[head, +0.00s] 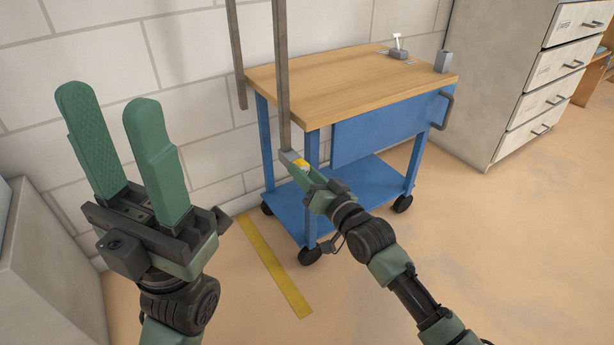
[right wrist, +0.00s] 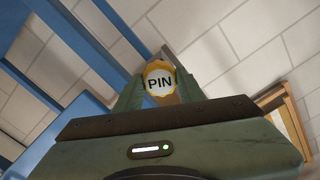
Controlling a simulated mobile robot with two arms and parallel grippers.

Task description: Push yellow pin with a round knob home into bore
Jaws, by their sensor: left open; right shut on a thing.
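The yellow pin's round knob (right wrist: 160,80), marked PIN, faces the camera between my right fingers in the right wrist view. In the head view it shows as a small yellow spot (head: 301,164) at my right gripper (head: 305,170). That gripper is shut on it, at the lower end of a dark upright bar (head: 282,80) with a light grey end (head: 289,157). The bore and the pin's shank are hidden, so I cannot tell how deep the pin sits. My left gripper (head: 108,100) is open and empty at the left.
A blue cart (head: 385,125) with a wooden top (head: 340,82) stands just behind my right gripper. A second dark bar (head: 237,55) hangs by the block wall. A drawer cabinet (head: 545,80) stands at the right.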

